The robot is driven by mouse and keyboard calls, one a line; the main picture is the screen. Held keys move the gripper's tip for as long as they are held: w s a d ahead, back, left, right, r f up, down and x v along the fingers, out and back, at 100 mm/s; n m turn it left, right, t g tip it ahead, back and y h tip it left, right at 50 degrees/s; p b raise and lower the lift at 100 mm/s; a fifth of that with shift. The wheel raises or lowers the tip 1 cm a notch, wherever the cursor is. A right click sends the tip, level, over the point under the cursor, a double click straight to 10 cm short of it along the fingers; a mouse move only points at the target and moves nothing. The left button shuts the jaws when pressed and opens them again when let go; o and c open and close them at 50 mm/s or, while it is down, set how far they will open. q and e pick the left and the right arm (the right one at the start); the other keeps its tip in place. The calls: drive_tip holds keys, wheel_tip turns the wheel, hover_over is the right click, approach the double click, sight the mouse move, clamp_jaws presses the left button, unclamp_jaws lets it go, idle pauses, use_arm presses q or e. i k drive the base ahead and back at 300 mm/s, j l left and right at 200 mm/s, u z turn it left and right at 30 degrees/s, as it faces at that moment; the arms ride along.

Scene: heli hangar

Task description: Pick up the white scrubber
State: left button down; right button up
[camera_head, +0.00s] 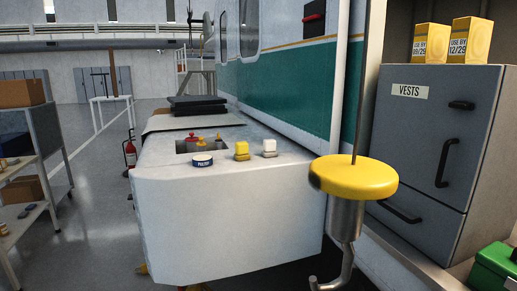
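The white scrubber (269,147) sits on the white step-like ledge (230,195) beside the vehicle. It looks like a small block with a white upper part and a tan lower part. A yellow scrubber (241,151) of similar shape sits just to its left, apart from it. Neither of my grippers shows in the head view, and nothing is touching the white scrubber.
A round blue-and-white tin (202,160) lies left of the scrubbers, near a recess holding red and yellow items (195,139). A yellow disc (353,177) with a metal hook hangs at the right front. A grey vests cabinet (435,140) stands right; shelves (50,135) stand left.

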sight(269, 144)
drive_tip(key=i+j, duration=0.15)
drive_tip(key=j, duration=0.25)
drive_tip(key=i+j, duration=0.15)
drive_tip(key=j, duration=0.2)
drive_tip(key=i+j, duration=0.15)
drive_tip(key=j, duration=0.25)
drive_tip(key=i+j, duration=0.2)
drive_tip(key=j, duration=0.2)
drive_tip(key=i+j, duration=0.15)
drive_tip(key=j, duration=0.2)
drive_tip(key=i+j, duration=0.15)
drive_tip(key=j, duration=0.25)
drive_tip(key=i+j, duration=0.15)
drive_tip(key=j, duration=0.25)
